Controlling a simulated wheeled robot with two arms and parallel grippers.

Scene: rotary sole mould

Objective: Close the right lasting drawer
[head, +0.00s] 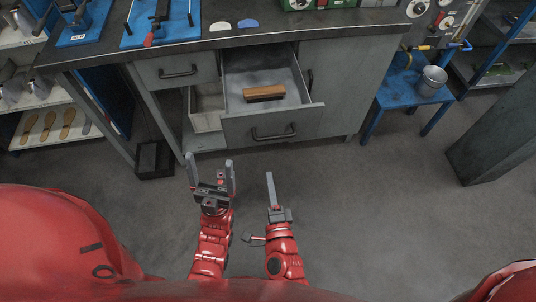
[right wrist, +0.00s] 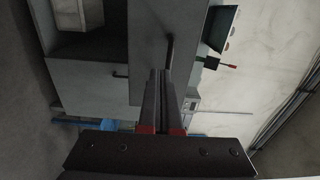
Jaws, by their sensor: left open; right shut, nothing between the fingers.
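The right lasting drawer (head: 262,126) is grey and stands pulled out from the bench in the head view. Its dark bar handle (head: 273,133) is on the front panel, and a brown block, perhaps a brush (head: 264,92), lies inside. My right gripper (head: 269,175) is shut and empty, in front of and below the drawer front, apart from it in the head view. In the right wrist view its closed fingers (right wrist: 161,73) point towards a grey panel (right wrist: 148,35) with a dark handle; contact cannot be told. My left gripper (head: 211,165) is open and empty, left of the right one.
A shut drawer (head: 165,73) with a handle is to the left under the benchtop (head: 280,36). A grey open-topped compartment (head: 205,112) shows beside the open drawer. A blue stool with a bucket (head: 432,80) stands right. A dark box (head: 153,160) sits on the floor at left.

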